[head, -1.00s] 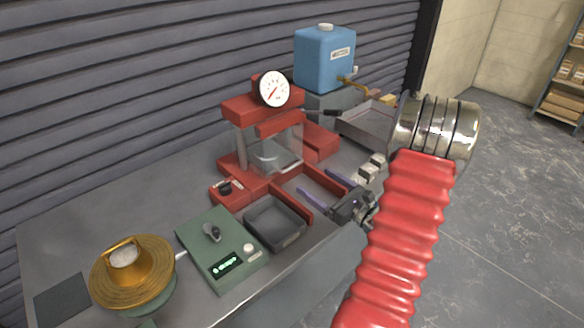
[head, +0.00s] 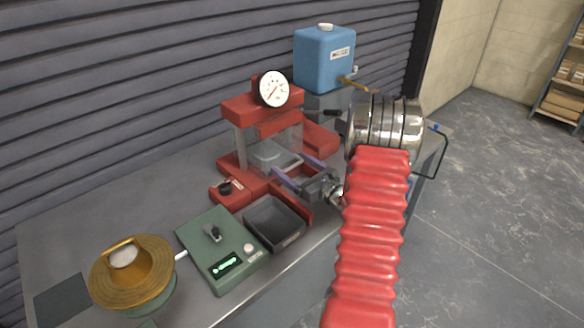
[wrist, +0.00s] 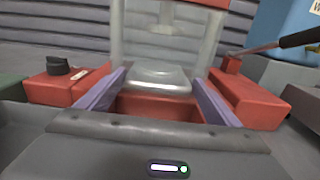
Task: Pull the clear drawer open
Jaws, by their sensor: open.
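The red press (head: 262,110) has a clear-walled part (head: 268,150) low in its frame, with a pale flat piece inside. It also shows ahead in the wrist view (wrist: 158,80). I cannot tell surely whether this part is the clear drawer. A clear panel with a dark loop-shaped edge (head: 440,152) shows at the right, mostly hidden behind my arm. My gripper (head: 290,164) is open, its purple fingers pointing into the press front. In the wrist view my fingers (wrist: 159,76) stand apart to either side of the pale flat piece, with nothing visibly clamped.
A blue tank (head: 325,58) stands behind. Red side blocks (wrist: 245,98) flank my fingers. Open floor lies right of the table.

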